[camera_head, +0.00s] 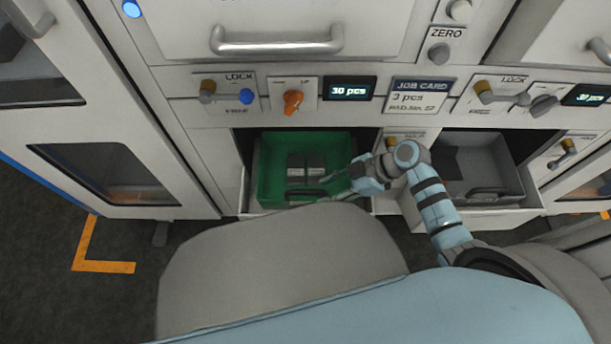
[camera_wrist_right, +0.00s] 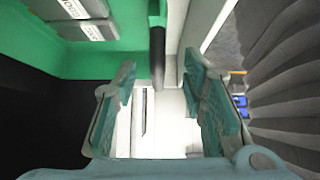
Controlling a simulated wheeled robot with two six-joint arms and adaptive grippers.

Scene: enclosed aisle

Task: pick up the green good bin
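The green good bin (camera_head: 270,160) sits in an open drawer low in the cabinet in the head view, with dark grey packs inside. Its green wall (camera_wrist_right: 110,60) and grey-white packs fill the upper left of the right wrist view. My right gripper (camera_head: 340,184) is at the bin's front right edge. In the right wrist view its fingers (camera_wrist_right: 160,80) are open and apart. A dark bar, seemingly the bin's handle (camera_wrist_right: 157,45), extends toward the gap between them; contact cannot be told. My left gripper is not in view.
A grey bin (camera_head: 475,170) stands in the open drawer to the right, close to my right arm. Above are an orange knob (camera_head: 292,102), a "30 pcs" display (camera_head: 349,89) and a job card (camera_head: 419,97). Dark floor (camera_head: 190,245) lies free at the left.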

